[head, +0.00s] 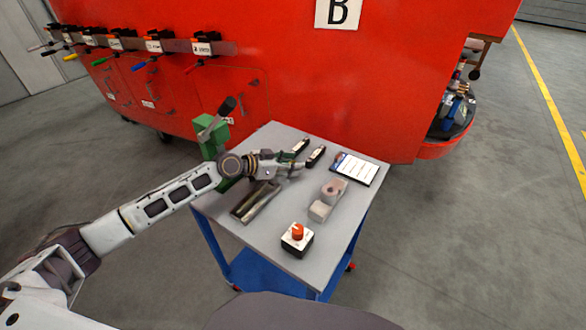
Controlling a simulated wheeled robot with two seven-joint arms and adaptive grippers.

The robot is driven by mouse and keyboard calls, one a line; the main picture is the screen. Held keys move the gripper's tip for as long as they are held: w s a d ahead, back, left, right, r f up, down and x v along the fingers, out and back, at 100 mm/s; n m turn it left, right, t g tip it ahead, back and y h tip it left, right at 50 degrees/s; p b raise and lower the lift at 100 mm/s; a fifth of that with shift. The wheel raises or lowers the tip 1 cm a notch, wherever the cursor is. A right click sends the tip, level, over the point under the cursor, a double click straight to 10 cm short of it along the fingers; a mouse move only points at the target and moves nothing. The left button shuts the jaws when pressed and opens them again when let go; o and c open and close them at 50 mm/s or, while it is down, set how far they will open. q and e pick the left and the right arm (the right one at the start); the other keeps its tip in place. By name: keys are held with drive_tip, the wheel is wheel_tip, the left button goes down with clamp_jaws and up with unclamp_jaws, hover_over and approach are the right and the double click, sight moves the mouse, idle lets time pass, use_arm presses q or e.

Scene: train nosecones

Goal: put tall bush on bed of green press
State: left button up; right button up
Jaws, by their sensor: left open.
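The green press (212,138) stands at the table's back left corner, with a black-ended lever at its top. My left arm crosses in front of its lower part and hides its bed. My left gripper (293,165) is open over the middle of the table, right of the press, near two small black labelled pieces, one (301,146) and another (316,155). I cannot pick out the tall bush with certainty. A pinkish-grey block with a round holed part (333,188) lies right of the gripper. My right gripper is out of view.
The grey table (275,238) has a blue frame. A red train body (330,90) stands close behind. Grey floor is clear at right.

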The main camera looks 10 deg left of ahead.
use_arm(q)
drive_tip(key=shift+c, duration=0.4)
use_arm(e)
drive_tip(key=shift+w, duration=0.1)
use_arm(q)
clamp_jaws()
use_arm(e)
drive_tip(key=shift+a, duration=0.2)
use_arm(q)
drive_tip(key=shift+r, duration=0.1)
drive_tip(key=shift+s+d+r, duration=0.25)
drive_tip(key=shift+d+r, duration=0.5)
drive_tip(key=s+d+r+p, duration=0.1)
drive_tip(key=s+d+r, duration=0.1)
drive_tip(key=d, duration=0.3)
drive_tip(key=s+d+r+p, duration=0.1)
drive_tip(key=s+d+r, duration=0.1)
drive_tip(key=d+r, duration=0.2)
drive_tip(key=shift+s+d+r, duration=0.2)
drive_tip(key=shift+s+d, duration=0.2)
drive_tip(key=shift+d, duration=0.85)
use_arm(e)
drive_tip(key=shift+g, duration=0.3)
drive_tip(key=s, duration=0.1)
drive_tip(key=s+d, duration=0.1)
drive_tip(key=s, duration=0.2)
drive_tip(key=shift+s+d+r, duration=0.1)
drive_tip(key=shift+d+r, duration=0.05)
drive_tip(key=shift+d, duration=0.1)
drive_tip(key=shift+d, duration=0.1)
